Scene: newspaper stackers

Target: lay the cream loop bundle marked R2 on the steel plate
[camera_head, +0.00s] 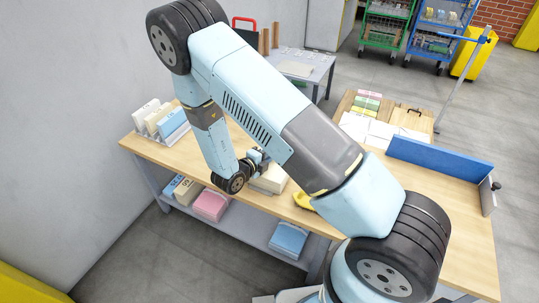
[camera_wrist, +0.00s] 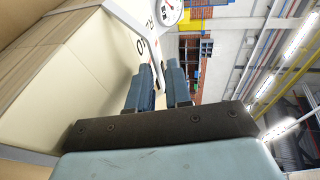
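A cream bundle (camera_head: 270,180) lies on the wooden bench, near its front edge and largely behind my arm in the head view. A large cream block, apparently this bundle, fills the left of the wrist view (camera_wrist: 75,90). My gripper (camera_head: 258,157) is right beside it. Its two fingers (camera_wrist: 160,80) stand close together, with a narrow pale strip between them in the wrist view. I cannot tell whether they grip it. A white marked part (camera_wrist: 147,27) shows beyond the fingers, with its marking not fully readable. I cannot make out a steel plate for certain.
A white-faced dial (camera_wrist: 171,12) stands beyond the fingers. A rack of cream and blue bundles (camera_head: 160,120) is at the bench's left end. A yellow object (camera_head: 303,200) lies right of the bundle. A blue panel (camera_head: 433,158) edges the right side. Pink (camera_head: 211,204) and blue (camera_head: 289,239) bundles sit below.

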